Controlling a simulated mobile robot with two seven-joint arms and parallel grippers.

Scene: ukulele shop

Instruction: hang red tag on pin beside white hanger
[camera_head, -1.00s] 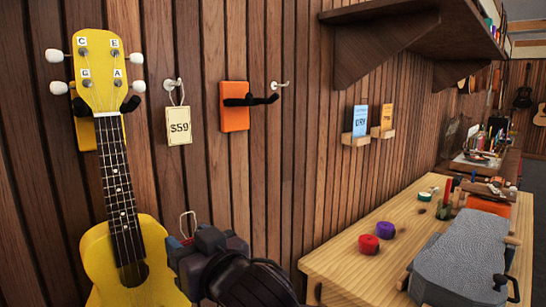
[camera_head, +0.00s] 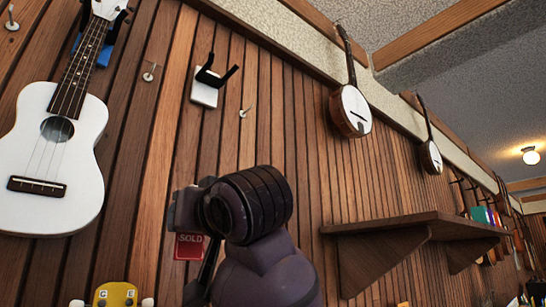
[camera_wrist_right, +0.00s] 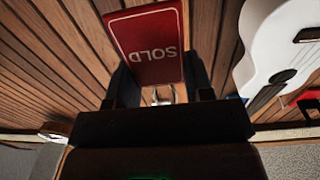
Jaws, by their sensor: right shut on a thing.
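The red tag (camera_head: 190,246), lettered SOLD, hangs at my right gripper (camera_head: 188,212), low in the middle of the head view. In the right wrist view the tag (camera_wrist_right: 150,45) shows between the fingers of my right gripper (camera_wrist_right: 160,82), which is shut on it. The exact grip point is hidden. The white hanger (camera_head: 204,95) with black prongs is on the wall above the gripper. One bare pin (camera_head: 149,75) sits left of the hanger and another bare pin (camera_head: 244,112) sits right of it. The tag is apart from both pins. My left gripper is not in view.
A white ukulele (camera_head: 35,120) hangs at the left from a blue hanger (camera_head: 104,55). A yellow ukulele's headstock (camera_head: 114,295) shows at the bottom. A wooden shelf (camera_head: 410,228) juts out at the right, with banjos (camera_head: 352,110) above it.

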